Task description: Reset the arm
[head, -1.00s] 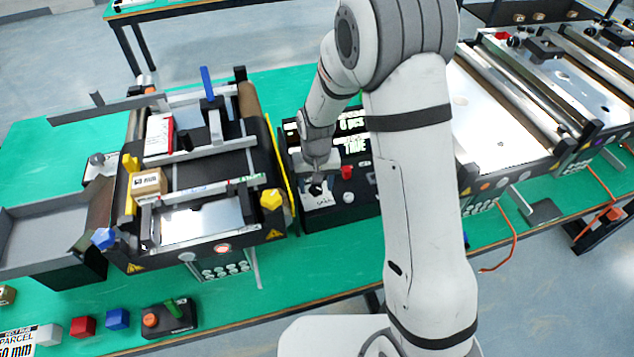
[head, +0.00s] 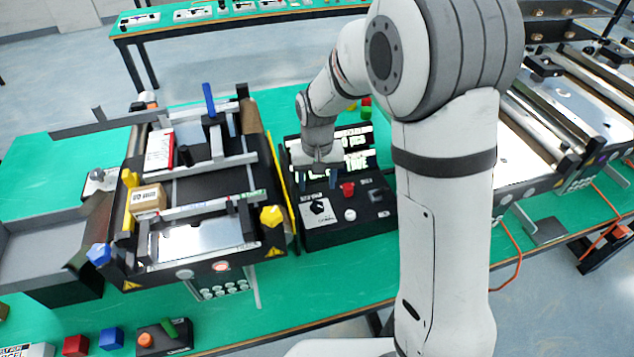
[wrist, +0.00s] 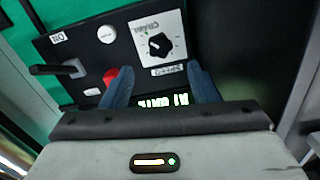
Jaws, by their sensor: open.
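My gripper (head: 319,180) is open and empty, held above the black control box (head: 345,230) on the green table. In the wrist view its two blue-grey fingers (wrist: 160,88) point toward the box's panel and are apart. The panel carries a black rotary knob (wrist: 160,44) on a white plate, a red button (wrist: 110,76) partly behind one finger, a white button (wrist: 107,34) and a black lever (wrist: 58,69). In the head view the knob (head: 317,207) lies just below the fingers, with no visible contact. The box's lit display (head: 352,160) is partly hidden by my gripper.
A mini conveyor (head: 190,200) stands left of the box, carrying a cardboard parcel (head: 147,198) and a red-and-white box (head: 159,149). A grey tray (head: 45,235) is at far left. Larger conveyors (head: 560,110) stand at right. Coloured cubes (head: 111,339) lie at the front left.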

